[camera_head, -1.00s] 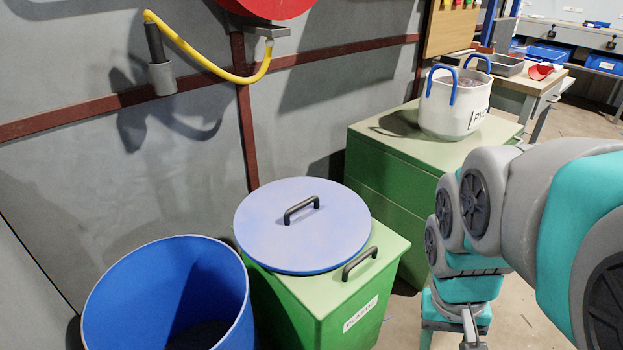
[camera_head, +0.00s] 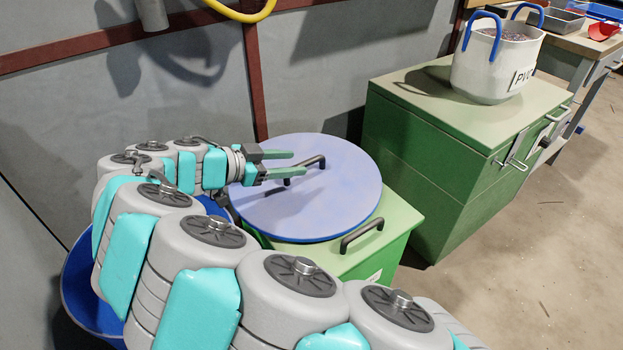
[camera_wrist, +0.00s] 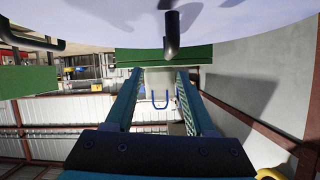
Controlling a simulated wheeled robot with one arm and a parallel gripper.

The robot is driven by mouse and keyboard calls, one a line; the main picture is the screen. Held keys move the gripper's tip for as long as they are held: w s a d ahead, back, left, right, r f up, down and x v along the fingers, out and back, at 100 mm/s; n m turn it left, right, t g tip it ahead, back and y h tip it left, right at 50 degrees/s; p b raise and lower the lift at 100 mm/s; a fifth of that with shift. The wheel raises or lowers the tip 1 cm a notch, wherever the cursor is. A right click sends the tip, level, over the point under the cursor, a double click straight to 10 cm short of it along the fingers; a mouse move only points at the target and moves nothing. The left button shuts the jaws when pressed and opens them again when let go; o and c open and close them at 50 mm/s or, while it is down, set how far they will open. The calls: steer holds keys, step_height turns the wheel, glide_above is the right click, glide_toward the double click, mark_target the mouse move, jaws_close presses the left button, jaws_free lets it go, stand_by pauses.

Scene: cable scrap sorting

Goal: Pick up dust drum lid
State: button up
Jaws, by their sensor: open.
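The dust drum lid (camera_head: 300,215) is a flat, round, lavender-blue disc with a black bar handle (camera_head: 318,163). It lies on a green cabinet (camera_head: 398,222) with a second black handle on its top. My gripper (camera_head: 298,162) reaches in from the left over the lid, its two green fingers apart and pointing at the lid's handle. In the wrist view the lid (camera_wrist: 90,22) fills the top, and its handle (camera_wrist: 172,38) shows near the tips of the open gripper (camera_wrist: 158,76). Nothing is between the fingers; I cannot tell whether they touch the handle.
A blue drum (camera_head: 78,290) stands left of the cabinet, mostly hidden by my arm. A white PVC bucket (camera_head: 492,68) with blue handles sits on another green cabinet (camera_head: 425,150) at right. The wall (camera_head: 320,60) is close behind. Floor at right is clear.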

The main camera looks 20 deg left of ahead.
mark_target(301, 164)
steer(key=a, duration=0.1)
steer(key=a+f, duration=0.1)
steer(key=s+a, duration=0.1)
steer(key=shift+f+t+y, duration=0.15)
steer(key=shift+t+y, duration=0.15)
steer(key=shift+t, duration=0.1)
steer(key=x, duration=0.4)
steer(key=p+x, duration=0.1)
steer(key=x, duration=0.1)
steer(key=shift+d+r, duration=0.25)
steer(key=shift+d, duration=0.25)
steer(key=shift+w+d+f, duration=0.2)
steer(key=shift+w+d, duration=0.05)
steer(key=shift+w, duration=0.2)
steer(key=shift+c, duration=0.4)
jaws_close()
